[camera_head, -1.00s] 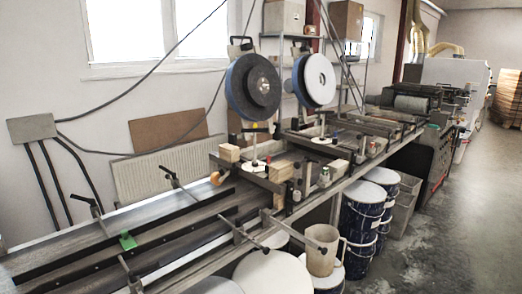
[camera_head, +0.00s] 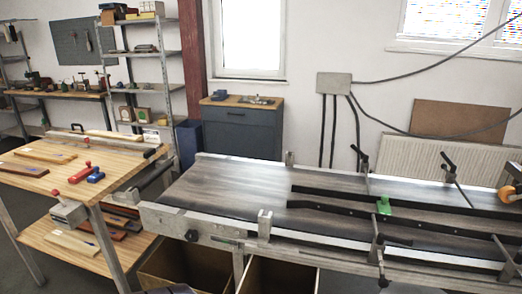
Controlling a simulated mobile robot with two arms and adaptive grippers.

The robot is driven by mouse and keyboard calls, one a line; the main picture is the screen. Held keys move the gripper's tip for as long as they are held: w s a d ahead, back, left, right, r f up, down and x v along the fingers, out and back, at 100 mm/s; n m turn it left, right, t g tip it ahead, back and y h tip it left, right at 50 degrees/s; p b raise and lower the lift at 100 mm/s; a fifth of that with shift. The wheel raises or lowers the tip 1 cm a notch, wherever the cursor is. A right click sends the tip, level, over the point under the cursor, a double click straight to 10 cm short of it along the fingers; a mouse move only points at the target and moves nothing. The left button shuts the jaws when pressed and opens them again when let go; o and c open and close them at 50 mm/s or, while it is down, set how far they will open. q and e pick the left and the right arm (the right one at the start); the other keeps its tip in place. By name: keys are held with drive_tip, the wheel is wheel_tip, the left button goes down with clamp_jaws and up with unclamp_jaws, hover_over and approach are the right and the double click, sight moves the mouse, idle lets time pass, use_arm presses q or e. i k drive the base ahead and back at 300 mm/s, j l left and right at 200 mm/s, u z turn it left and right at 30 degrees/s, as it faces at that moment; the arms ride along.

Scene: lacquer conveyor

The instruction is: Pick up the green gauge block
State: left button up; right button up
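The green gauge block (camera_head: 384,206) is a small bright green piece with a short raised part on top. It is on the conveyor (camera_head: 235,185), at the dark guide rails right of the picture's middle. I cannot tell whether it rests on a rail or on the belt between them. A metal clamp post stands just in front of it. Neither of my grippers is recognisable in the head view, and nothing is touching the block.
A wooden workbench (camera_head: 20,184) at left holds red and blue tools and wood strips. A grey cabinet (camera_head: 242,130) stands behind the conveyor. Open cardboard boxes (camera_head: 180,262) sit under its near side. Clamp arms project above the conveyor at right. Grey floor shows at lower left.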

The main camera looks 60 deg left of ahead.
sight(383, 207)
drive_tip(key=u, duration=3.05)
drive_tip(key=z, duration=2.1)
drive_tip(key=i+l+z, duration=0.3)
drive_tip(key=l, duration=0.25)
drive_tip(key=i+l+z, duration=0.25)
drive_tip(key=i+l, duration=0.2)
drive_tip(key=i, duration=0.1)
